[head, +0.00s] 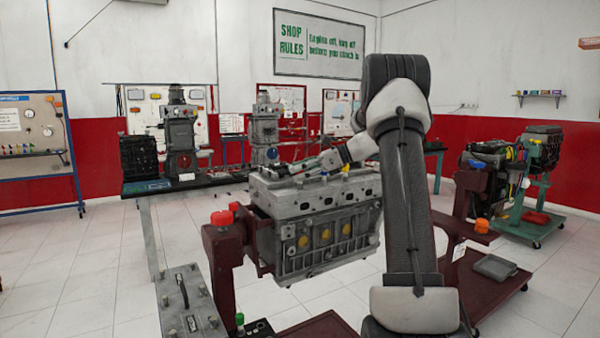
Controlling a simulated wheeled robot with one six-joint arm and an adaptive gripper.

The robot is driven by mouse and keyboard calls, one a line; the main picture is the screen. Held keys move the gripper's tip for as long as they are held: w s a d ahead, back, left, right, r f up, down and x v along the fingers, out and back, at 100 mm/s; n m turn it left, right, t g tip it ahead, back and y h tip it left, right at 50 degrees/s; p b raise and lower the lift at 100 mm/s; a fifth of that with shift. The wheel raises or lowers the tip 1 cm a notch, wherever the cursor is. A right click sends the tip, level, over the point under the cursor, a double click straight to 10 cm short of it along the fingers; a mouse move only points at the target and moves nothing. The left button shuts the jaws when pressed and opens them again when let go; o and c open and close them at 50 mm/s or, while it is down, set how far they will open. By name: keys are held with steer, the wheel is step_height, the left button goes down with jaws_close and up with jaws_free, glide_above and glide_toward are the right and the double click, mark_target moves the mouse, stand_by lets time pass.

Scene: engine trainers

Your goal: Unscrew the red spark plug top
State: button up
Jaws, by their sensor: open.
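The grey engine block (325,225) is mounted on a dark red stand in the middle of the head view. My arm reaches over it from the right, and my gripper (289,170) is low over the left part of the block's top face. The gripper is small in the picture; it is open, with its fingers pointing left. A small reddish spot shows by the fingertips. I cannot tell whether it is the red spark plug top, or whether the fingers touch it or are around it.
A bright red cap (222,218) sits on the stand's left post (222,275). A grey panel with handles (189,305) is at the front left. A long bench (147,235) with engines stands behind. Another engine on a stand (492,170) is at the right. Tiled floor is clear at the left.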

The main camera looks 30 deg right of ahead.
steer(key=v, duration=1.2)
